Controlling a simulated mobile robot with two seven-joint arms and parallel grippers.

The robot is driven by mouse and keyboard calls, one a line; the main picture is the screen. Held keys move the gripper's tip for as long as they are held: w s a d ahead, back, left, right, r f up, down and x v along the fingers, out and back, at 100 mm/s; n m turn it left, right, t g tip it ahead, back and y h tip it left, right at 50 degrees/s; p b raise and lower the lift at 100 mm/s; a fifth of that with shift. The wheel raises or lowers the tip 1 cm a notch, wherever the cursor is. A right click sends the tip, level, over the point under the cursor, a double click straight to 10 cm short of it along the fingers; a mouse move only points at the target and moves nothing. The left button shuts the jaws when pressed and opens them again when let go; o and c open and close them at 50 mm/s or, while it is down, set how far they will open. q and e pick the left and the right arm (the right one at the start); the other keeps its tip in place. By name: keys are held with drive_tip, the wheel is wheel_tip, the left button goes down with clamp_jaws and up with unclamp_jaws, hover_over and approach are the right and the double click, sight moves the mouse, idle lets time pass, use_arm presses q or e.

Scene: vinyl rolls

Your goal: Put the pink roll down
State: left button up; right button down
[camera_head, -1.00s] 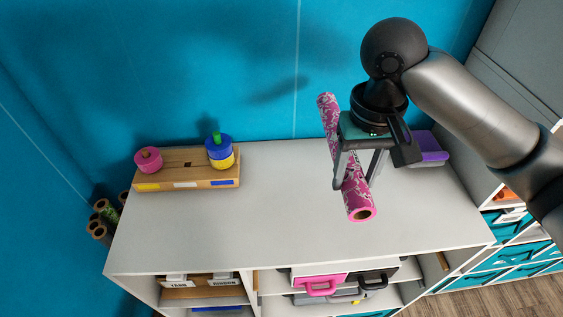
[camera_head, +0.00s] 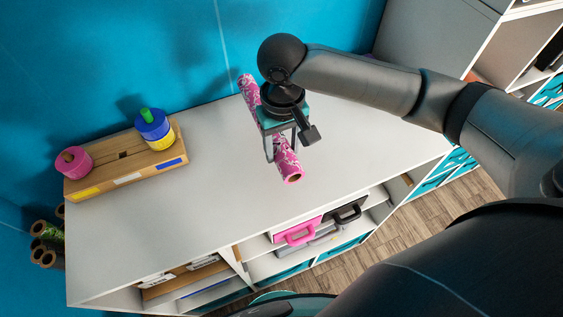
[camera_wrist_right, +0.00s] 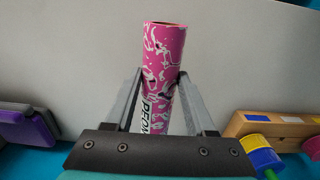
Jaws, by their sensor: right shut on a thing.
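The pink roll (camera_head: 289,164), patterned pink and white with an open brown core, slants over the white cabinet top (camera_head: 215,185). My right gripper (camera_head: 282,152) comes from above and is shut on the roll near its middle, one finger on each side. In the right wrist view the roll (camera_wrist_right: 164,55) lies between the two fingers (camera_wrist_right: 158,88), with part of a printed word on it. My left gripper is out of view.
A wooden block (camera_head: 120,172) with a pink spool (camera_head: 73,162) and a blue-and-yellow stack (camera_head: 153,130) stands at the left. A purple-and-grey object (camera_wrist_right: 30,124) lies at the left in the wrist view. The cabinet top between block and roll is clear.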

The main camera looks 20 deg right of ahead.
drive_tip(key=shift+f+b, duration=0.45)
drive_tip(key=shift+f, duration=2.35)
drive_tip(key=shift+f, duration=0.1)
drive_tip(key=shift+c, duration=1.2)
unclamp_jaws()
